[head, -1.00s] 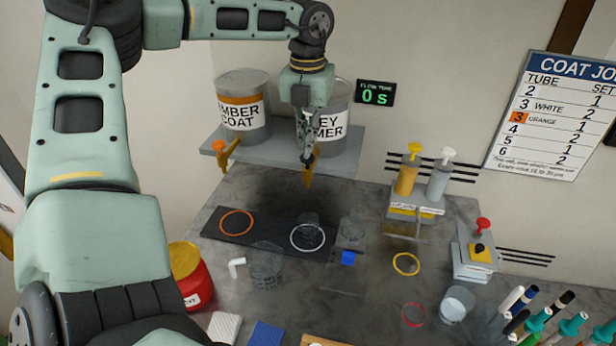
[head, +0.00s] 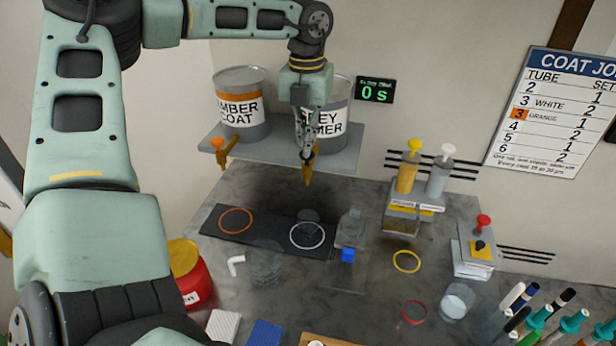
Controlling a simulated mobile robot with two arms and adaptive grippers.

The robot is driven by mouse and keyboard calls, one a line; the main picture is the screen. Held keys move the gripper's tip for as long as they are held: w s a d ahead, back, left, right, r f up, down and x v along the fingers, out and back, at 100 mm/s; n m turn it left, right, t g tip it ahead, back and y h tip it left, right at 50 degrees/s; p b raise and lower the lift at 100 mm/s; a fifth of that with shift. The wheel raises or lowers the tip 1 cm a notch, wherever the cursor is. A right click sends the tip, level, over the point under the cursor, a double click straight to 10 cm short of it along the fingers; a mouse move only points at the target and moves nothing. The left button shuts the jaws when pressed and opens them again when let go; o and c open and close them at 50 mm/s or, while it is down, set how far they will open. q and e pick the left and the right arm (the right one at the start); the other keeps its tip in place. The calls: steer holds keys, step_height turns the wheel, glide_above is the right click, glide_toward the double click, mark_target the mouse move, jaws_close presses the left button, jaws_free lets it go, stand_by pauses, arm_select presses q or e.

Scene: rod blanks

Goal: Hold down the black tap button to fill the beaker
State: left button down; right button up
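My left gripper (head: 306,154) points down in front of the grey primer tank (head: 335,112), right at its brass tap (head: 308,174). Its fingers look close together, but their gap does not show clearly. The black tap button does not show; the gripper covers the top of this tap. Below, a small clear beaker (head: 308,218) stands at the white ring on the dark mat (head: 271,232); its contents cannot be made out. The timer (head: 375,90) reads 0 s. My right gripper is out of view.
The amber coat tank (head: 241,103), with its orange-topped tap (head: 222,150), shares the shelf (head: 275,149). The orange ring (head: 236,221) is empty.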

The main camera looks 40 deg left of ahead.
arm_select(q)
steer(key=shift+f+b, duration=1.15)
steer(key=shift+f, duration=0.2)
stand_by(0.4)
stand_by(1.2)
steer(key=shift+r, duration=0.1)
steer(key=shift+r, duration=0.25)
step_height(320, 180, up, 7)
steer(key=p, duration=0.4)
steer(key=shift+f, duration=0.2)
steer(key=shift+f, duration=0.1)
